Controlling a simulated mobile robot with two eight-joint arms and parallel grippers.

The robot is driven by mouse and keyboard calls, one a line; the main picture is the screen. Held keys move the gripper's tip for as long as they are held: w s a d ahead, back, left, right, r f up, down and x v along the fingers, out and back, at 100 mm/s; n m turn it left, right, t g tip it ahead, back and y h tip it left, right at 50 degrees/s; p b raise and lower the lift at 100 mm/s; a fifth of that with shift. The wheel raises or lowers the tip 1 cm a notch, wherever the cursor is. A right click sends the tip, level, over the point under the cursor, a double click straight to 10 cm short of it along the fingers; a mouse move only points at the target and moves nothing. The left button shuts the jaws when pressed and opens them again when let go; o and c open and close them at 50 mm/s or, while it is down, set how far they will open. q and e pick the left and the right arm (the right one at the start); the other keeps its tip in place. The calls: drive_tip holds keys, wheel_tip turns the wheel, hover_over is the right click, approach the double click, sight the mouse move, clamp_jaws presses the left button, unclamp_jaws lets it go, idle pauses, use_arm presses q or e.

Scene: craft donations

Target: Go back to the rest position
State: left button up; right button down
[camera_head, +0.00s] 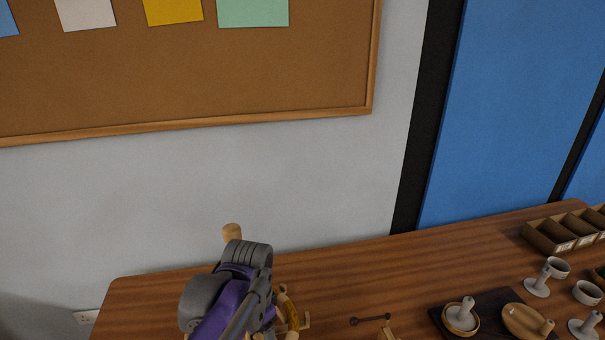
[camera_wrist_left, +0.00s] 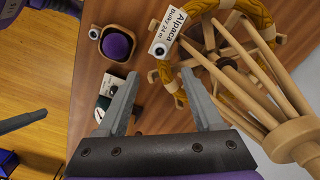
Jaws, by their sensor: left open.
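My left arm, purple and grey, reaches in at the bottom of the head view, over the left part of the wooden table (camera_head: 420,268). It hides its own gripper there. In the left wrist view my left gripper (camera_wrist_left: 158,76) is open, with nothing between its fingers. Its fingertips are close to a wooden frame with spokes (camera_wrist_left: 215,45) that carries yellow-brown yarn. A white tag (camera_wrist_left: 167,32) reading "Alpaca" hangs at the yarn. I cannot tell whether a finger touches the yarn. My right gripper is not recognisable in either view.
A wooden dish with a purple ball (camera_wrist_left: 117,44) lies left of the fingers. A dark tray (camera_head: 490,322), wooden compartments (camera_head: 548,236) and small white cups (camera_head: 586,291) stand at the right. The table's back middle is clear. A corkboard (camera_head: 200,65) hangs behind.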

use_arm(q)
drive_tip(key=s+a+f+n+t, duration=0.2)
drive_tip(key=s+a+f+n, duration=0.1)
drive_tip(key=s, duration=0.3)
drive_tip(key=s+a+f+n+t, duration=0.3)
drive_tip(key=s+f+n, duration=0.1)
drive_tip(key=s, duration=0.3)
drive_tip(key=shift+a+n, duration=0.35)
drive_tip(key=shift+n, duration=0.35)
